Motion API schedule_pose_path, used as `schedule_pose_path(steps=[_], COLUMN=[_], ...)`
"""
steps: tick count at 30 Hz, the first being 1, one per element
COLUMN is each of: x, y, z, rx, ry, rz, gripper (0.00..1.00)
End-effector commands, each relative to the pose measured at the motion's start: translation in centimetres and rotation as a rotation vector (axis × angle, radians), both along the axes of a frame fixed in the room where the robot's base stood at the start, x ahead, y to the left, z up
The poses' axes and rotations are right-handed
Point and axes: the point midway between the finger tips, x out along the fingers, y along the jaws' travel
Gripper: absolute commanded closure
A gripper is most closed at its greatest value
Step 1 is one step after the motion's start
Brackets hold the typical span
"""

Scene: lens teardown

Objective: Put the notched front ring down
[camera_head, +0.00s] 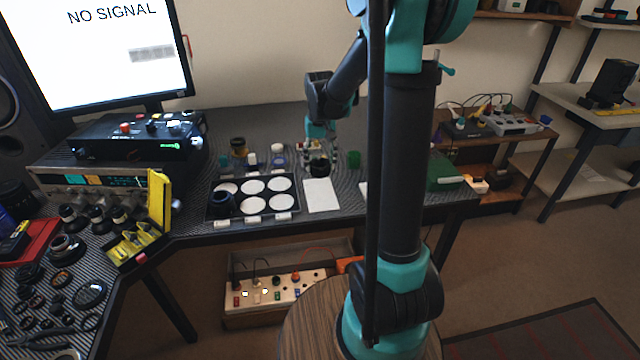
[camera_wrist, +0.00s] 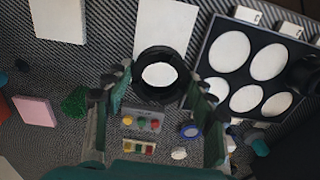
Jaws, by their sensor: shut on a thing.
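The notched front ring is a dark, thick ring (camera_wrist: 160,95) with a round opening, held between the fingers of my gripper (camera_wrist: 158,80) in the wrist view. In the head view the ring (camera_head: 319,168) shows small and dark under my gripper (camera_head: 318,158), at the far edge of a white sheet (camera_head: 320,196). In the wrist view it overlaps the near end of that sheet (camera_wrist: 166,22), and pale surface shows through its opening. I cannot tell whether it touches the surface. The notches cannot be made out.
A black tray (camera_head: 240,216) with several white round pads lies left of the sheet, a dark part at its front left corner. Another white sheet (camera_wrist: 58,18) lies on the other side.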

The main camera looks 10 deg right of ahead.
Motion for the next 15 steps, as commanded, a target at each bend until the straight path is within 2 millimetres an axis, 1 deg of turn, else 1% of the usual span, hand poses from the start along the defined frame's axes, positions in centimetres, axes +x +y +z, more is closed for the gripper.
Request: schedule_pose_path(steps=[1,4,7,11,15], x=[0.1,0.0,0.0,0.0,0.1], y=[0.0,0.0,0.0,0.0,0.0], z=[-1.2,-3.1,-4.2,-5.0,-6.8], rx=[0.0,0.0,0.0,0.0,0.0], ry=[0.0,0.0,0.0,0.0,0.0], rz=[0.0,0.0,0.0,0.0,0.0], gripper=[0.85,0.85,0.85,0.85,0.85])
